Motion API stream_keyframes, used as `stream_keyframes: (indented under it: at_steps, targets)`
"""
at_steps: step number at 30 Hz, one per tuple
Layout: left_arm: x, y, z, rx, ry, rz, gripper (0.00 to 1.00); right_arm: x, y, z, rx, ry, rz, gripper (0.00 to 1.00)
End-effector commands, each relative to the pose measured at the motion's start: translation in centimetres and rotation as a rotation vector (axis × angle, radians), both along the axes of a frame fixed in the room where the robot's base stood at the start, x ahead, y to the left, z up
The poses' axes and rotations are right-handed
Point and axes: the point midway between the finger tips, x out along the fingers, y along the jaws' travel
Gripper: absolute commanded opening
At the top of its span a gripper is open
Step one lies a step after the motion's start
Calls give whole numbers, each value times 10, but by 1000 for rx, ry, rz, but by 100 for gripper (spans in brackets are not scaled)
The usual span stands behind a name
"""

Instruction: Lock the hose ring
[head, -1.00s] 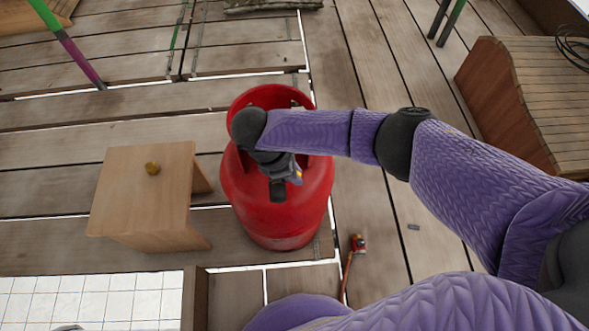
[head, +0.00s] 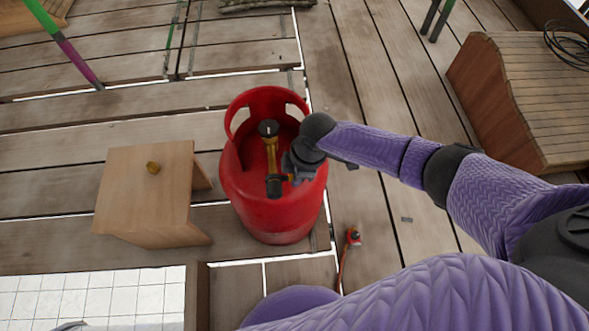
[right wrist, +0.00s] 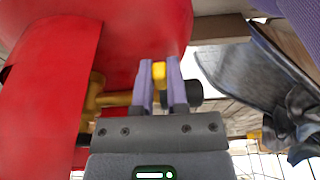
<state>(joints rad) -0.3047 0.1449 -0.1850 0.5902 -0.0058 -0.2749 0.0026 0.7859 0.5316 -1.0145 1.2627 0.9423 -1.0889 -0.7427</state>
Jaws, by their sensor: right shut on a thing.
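The red gas cylinder (head: 270,210) stands upright with a collar handle. In the right wrist view, my right gripper (right wrist: 160,68) is shut on a small yellow tab (right wrist: 159,76) beside the brass valve (right wrist: 117,99). A black round part (right wrist: 193,89) shows just right of the fingers. In the head view, my right gripper (head: 291,178) is at the valve's right side. I cannot make out a separate hose ring. My left gripper is not in view.
A red fitting (head: 353,236) on a hose (head: 343,268) lies on the plank deck right of the cylinder. A slatted wooden box (head: 530,95) is at upper right. Open deck lies between.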

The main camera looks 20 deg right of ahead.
Motion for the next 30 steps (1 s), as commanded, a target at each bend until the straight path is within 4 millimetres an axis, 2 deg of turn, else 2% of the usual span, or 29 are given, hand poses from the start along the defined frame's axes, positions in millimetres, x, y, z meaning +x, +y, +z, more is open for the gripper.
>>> stream_keyframes:
  at_steps: [1,12,20,22,27,30]
  targets:
    - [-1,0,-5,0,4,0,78,-1,-1,-7,42,-8,-3,0]
    - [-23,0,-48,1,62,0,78,-1,0,-32,379,-103,-4,0]
    - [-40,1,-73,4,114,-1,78,1,4,-37,553,-155,-3,0]
    - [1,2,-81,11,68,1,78,1,5,-38,588,-165,-3,0]
    - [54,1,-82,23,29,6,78,2,6,-40,662,-187,-2,0]
    - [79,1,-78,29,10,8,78,2,7,-40,695,-197,-2,0]
